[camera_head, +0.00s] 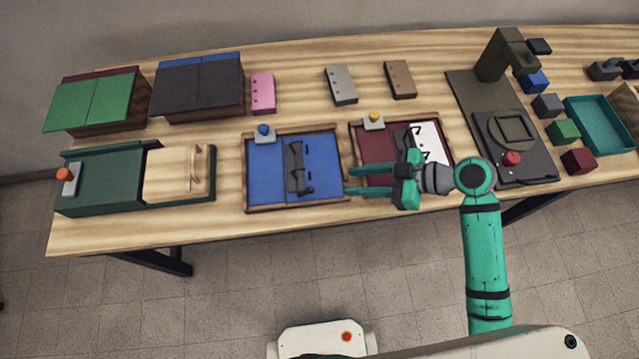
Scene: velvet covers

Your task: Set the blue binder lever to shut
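The blue binder (268,183) lies flat in a wooden frame at the middle of the table. A dark ring mechanism (296,168) runs down it, with small dark curved parts at its right. A grey block with a blue knob (264,130), which looks like the lever, sits at the frame's top left edge. Its open or shut setting cannot be told. My teal gripper (352,181) points left, with its two fingers apart and nothing between them. Its fingertips are near the blue binder's right edge, over the neighbouring dark red binder, away from the blue knob.
The dark red binder (376,150), with white paper and a yellow knob (374,117), lies at the right, partly hidden by my gripper. A dark green device (105,180) stands at the left. Pink (263,93), grey (341,85) and brown (400,79) blocks lie behind.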

